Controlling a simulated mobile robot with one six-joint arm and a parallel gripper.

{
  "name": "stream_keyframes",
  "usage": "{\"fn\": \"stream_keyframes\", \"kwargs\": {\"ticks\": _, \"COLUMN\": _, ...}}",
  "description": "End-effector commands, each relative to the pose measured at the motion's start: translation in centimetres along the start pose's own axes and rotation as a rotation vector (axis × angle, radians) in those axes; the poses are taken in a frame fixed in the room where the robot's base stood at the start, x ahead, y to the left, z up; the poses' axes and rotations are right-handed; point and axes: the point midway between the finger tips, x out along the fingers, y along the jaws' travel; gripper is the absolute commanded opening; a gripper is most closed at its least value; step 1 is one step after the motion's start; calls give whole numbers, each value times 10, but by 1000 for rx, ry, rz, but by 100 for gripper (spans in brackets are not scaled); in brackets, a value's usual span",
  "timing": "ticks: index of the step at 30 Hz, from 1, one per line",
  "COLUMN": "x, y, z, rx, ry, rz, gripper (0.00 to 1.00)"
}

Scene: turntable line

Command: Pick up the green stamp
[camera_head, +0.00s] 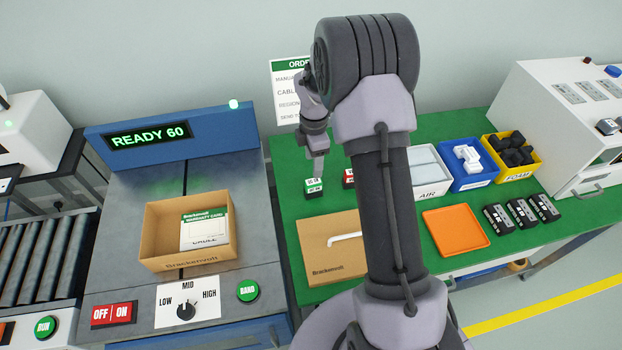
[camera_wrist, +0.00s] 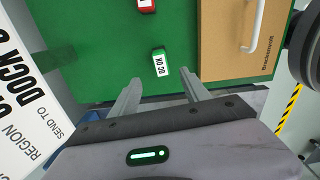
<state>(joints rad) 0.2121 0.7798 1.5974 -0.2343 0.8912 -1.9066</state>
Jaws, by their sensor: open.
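The green stamp (camera_head: 313,187) stands on the green table mat, just right of the blue-framed machine. It has a white label with small print. In the wrist view the green stamp (camera_wrist: 158,62) shows just beyond and between my two fingertips. My gripper (camera_head: 318,172) points down over the stamp in the head view. In the wrist view my gripper (camera_wrist: 160,79) is open with nothing between the fingers. I cannot tell the exact height gap.
A red stamp (camera_head: 348,178) stands close by on the right, partly behind my arm. A flat cardboard piece (camera_head: 325,262) with a white handle-like object lies in front. An order sign (camera_head: 287,85) stands behind. An orange tray (camera_head: 455,231) and several bins are further right.

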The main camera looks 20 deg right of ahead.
Motion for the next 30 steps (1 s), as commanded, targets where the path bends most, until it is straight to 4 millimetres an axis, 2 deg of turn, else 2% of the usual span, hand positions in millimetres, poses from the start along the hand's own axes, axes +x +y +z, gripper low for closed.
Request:
{"fn": "stream_keyframes", "kwargs": {"ticks": 1, "x": 23, "y": -1, "z": 0, "rx": -1, "ry": 0, "rz": -3, "gripper": 55}}
{"fn": "stream_keyframes", "kwargs": {"ticks": 6, "x": 67, "y": -1, "z": 0, "rx": 1, "ry": 0, "rz": -2, "gripper": 55}}
{"fn": "stream_keyframes", "kwargs": {"ticks": 14, "x": 94, "y": -1, "z": -1, "rx": 1, "ry": 0, "rz": -1, "gripper": 55}}
{"fn": "stream_keyframes", "kwargs": {"ticks": 19, "x": 129, "y": -3, "z": -1, "rx": 1, "ry": 0, "rz": -2, "gripper": 55}}
{"fn": "stream_keyframes", "kwargs": {"ticks": 21, "x": 134, "y": -2, "z": -1, "rx": 1, "ry": 0, "rz": 0, "gripper": 55}}
{"fn": "stream_keyframes", "kwargs": {"ticks": 26, "x": 131, "y": -2, "z": -1, "rx": 2, "ry": 0, "rz": 1, "gripper": 55}}
{"fn": "stream_keyframes", "kwargs": {"ticks": 30, "x": 131, "y": -2, "z": -1, "rx": 2, "ry": 0, "rz": 1, "gripper": 29}}
